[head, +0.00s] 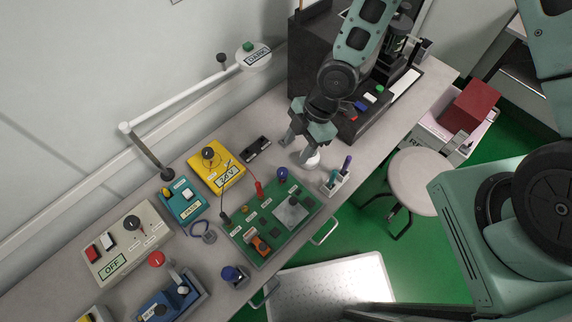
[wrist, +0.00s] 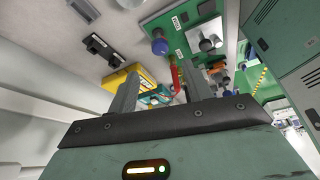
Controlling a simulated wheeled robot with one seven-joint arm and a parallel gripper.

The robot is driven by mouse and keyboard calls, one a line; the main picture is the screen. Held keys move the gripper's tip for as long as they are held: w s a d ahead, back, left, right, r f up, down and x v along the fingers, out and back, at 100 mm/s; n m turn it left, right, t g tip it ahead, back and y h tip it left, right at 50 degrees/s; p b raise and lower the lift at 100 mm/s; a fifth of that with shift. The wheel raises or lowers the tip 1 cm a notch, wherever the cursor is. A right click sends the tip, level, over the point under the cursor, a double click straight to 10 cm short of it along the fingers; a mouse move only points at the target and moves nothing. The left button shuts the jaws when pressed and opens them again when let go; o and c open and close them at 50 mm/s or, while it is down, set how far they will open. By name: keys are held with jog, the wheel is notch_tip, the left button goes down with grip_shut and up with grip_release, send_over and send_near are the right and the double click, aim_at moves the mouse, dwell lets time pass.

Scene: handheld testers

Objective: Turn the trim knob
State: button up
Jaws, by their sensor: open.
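A green circuit board (head: 245,235) lies on the bench with a blue knob (head: 282,173) standing at its far right corner. The blue knob also shows in the wrist view (wrist: 160,46), beyond my fingertips. Another blue knob (head: 230,273) sits on a small grey box in front of the board. My gripper (head: 297,149) is open and empty. It is above the bench, a little behind and right of the board's blue knob, apart from it. Its two fingers also show in the wrist view (wrist: 160,78).
Red and black probe leads (head: 259,189) stand on the board. A yellow tester (head: 216,165), a teal box (head: 182,201) and a beige box (head: 127,240) stand to the left. A pen holder (head: 335,183) and a small white object (head: 312,163) are close to my gripper. A lamp arm (head: 180,100) spans the back.

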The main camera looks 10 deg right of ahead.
aim_at(283, 171)
jog(key=p+x, duration=0.1)
jog(key=x, duration=0.8)
jog(key=c, duration=1)
